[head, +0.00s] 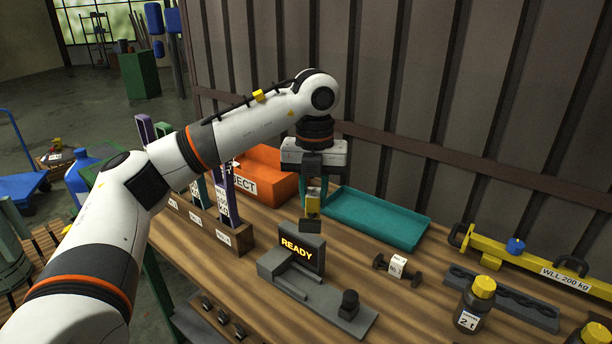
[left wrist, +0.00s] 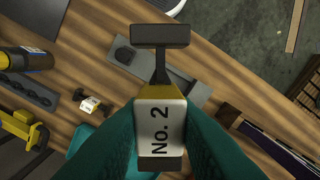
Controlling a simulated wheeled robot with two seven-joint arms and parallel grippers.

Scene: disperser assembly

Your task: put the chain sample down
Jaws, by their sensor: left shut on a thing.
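My left gripper (head: 313,190) is shut on the chain sample (head: 312,207), a yellow piece with a dark crossbar end hanging down. In the left wrist view the sample (left wrist: 160,125) shows a white "No. 2" label between the teal fingers, its dark crossbar pointing away from the gripper. It is held in the air above the bench, between the orange reject bin (head: 268,168) and the teal tray (head: 385,243), behind the dark device with a lit "READY" display (head: 301,254). Its exact height is hard to tell. My right gripper is out of view.
A dark dumbbell-shaped piece with a white tag (head: 397,267) lies right of the device. A yellow-capped bottle (head: 474,304), a dark slotted strip (head: 505,296) and a yellow lifting beam (head: 530,265) are at the right. A wooden rack (head: 200,232) stands at the left.

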